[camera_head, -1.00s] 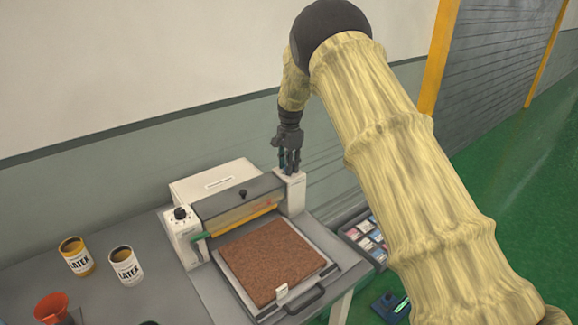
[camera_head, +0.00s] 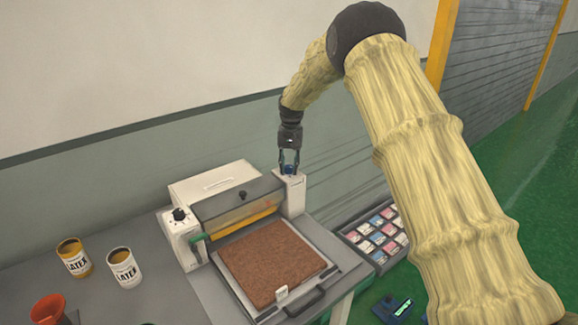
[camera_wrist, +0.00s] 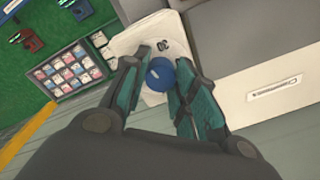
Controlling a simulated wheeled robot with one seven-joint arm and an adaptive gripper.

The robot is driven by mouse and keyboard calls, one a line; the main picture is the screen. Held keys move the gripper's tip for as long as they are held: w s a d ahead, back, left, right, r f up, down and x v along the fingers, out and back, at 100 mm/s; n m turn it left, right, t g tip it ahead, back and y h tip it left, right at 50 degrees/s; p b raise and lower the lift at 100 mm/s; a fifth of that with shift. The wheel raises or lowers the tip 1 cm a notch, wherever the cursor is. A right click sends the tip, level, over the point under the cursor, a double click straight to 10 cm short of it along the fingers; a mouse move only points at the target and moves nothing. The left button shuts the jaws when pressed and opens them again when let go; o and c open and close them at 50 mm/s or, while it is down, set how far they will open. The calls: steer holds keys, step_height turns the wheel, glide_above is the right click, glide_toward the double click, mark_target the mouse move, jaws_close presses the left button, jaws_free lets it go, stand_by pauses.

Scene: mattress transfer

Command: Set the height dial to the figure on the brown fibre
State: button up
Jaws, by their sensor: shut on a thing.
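My gripper (camera_head: 289,163) points down over the white right-hand post (camera_head: 292,196) of the bench machine. Its fingers are shut on a blue knob (camera_wrist: 160,74) on top of that post. A small dark mark (camera_wrist: 163,46) shows on the white top beside the knob. A black dial (camera_head: 179,214) sits on top of the left post, away from my gripper. The brown fibre slab (camera_head: 270,262) lies flat on the machine's tray, with a small white tag (camera_head: 281,293) at its front edge. The figure on the tag is too small to read.
Two latex tins (camera_head: 124,267) and an orange funnel (camera_head: 48,308) stand on the grey table at left. A dark case of several coloured cards (camera_head: 377,237) lies right of the machine. The wall is close behind the machine.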

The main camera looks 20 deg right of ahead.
mark_target(291, 166)
steer(key=shift+w+r+n, duration=0.1)
steer(key=shift+r+n, duration=0.05)
steer(key=shift+n, duration=1.05)
steer(key=o, duration=1.1)
steer(key=shift+d, duration=0.1)
steer(key=shift+c, duration=0.2)
step_height(291, 166, up, 12)
steer(key=shift+d, duration=0.25)
